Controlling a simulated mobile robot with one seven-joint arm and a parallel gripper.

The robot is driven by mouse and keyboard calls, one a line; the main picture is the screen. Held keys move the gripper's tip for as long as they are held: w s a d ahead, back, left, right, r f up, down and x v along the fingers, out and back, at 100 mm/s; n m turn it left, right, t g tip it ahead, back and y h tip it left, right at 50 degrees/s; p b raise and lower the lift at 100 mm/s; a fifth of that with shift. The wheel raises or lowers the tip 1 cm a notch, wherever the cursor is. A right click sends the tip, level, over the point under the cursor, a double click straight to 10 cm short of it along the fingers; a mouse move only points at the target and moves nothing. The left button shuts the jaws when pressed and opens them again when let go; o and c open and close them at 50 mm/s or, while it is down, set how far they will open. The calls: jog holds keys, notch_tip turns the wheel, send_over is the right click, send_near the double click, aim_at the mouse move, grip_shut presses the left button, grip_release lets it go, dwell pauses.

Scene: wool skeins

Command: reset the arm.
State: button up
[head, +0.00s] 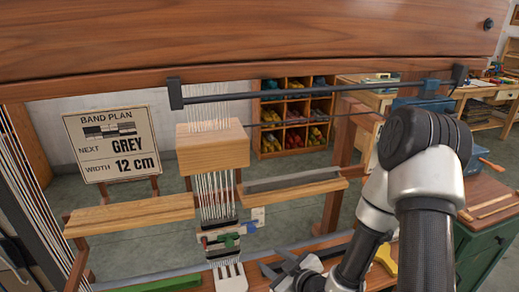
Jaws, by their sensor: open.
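My arm comes in from the right and bends down toward the lower middle of the head view. My gripper (280,266) is at its end, low in the picture, close to the right of the white warp strands and over the wooden front beam. Its dark fingers look apart, and I see nothing between them. Part of the gripper is cut off by the bottom edge.
A loom frame surrounds the arm, with a thick wooden beam (250,40) above and a dark rod (310,93) below it. A wooden block (212,147) hangs on the warp. A sign (110,143) reads GREY, 12 cm. Wool cubbies (296,116) stand behind. A green cabinet (478,245) is at right.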

jog(key=d+r+m+g+h, duration=0.25)
jog(key=d+r+h, duration=0.35)
jog(key=d+r, duration=0.7)
jog(key=s+a+r+m+g, duration=0.3)
jog(key=s+r+m, duration=0.4)
jog(key=s+r, duration=1.05)
notch_tip(320, 180, up, 12)
jog(key=s+p, duration=0.2)
jog(key=p, duration=1.1)
jog(key=shift+s+d+p, duration=0.15)
jog(key=shift+s+p, duration=0.05)
jog(key=shift+p, duration=0.15)
jog(key=shift+f, duration=0.15)
